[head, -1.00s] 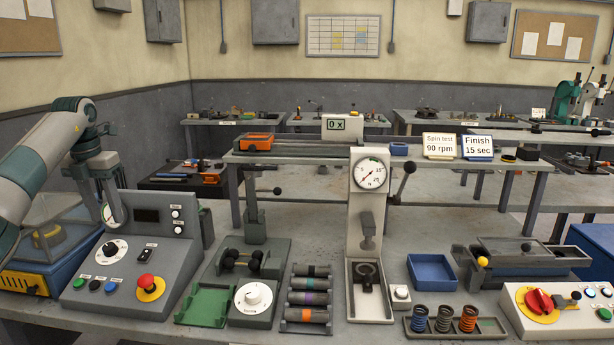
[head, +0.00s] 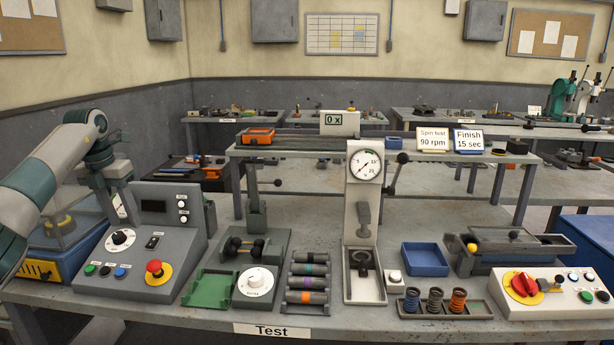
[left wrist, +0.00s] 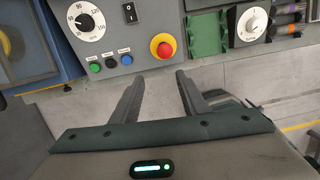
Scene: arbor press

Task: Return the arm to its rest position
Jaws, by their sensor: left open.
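My left arm comes in at the left of the head view, and its gripper (head: 122,208) hangs by the upper left edge of the grey control panel (head: 175,232). In the left wrist view the two fingers (left wrist: 160,80) are apart with nothing between them. They point toward the lower edge of the panel, below its red stop button (left wrist: 163,47). The arbor press (head: 364,215) stands upright at the middle of the bench. Its lever (head: 397,172), with a black ball end, slants up on the right. My right gripper is not in view.
A green tray (head: 209,290), a white-dialled box (head: 254,287) and a rack of cylinders (head: 308,297) stand between panel and press. A blue bin (head: 425,259), a spring tray (head: 445,312) and a red-switch box (head: 545,293) lie right. The bench's front strip is mostly clear.

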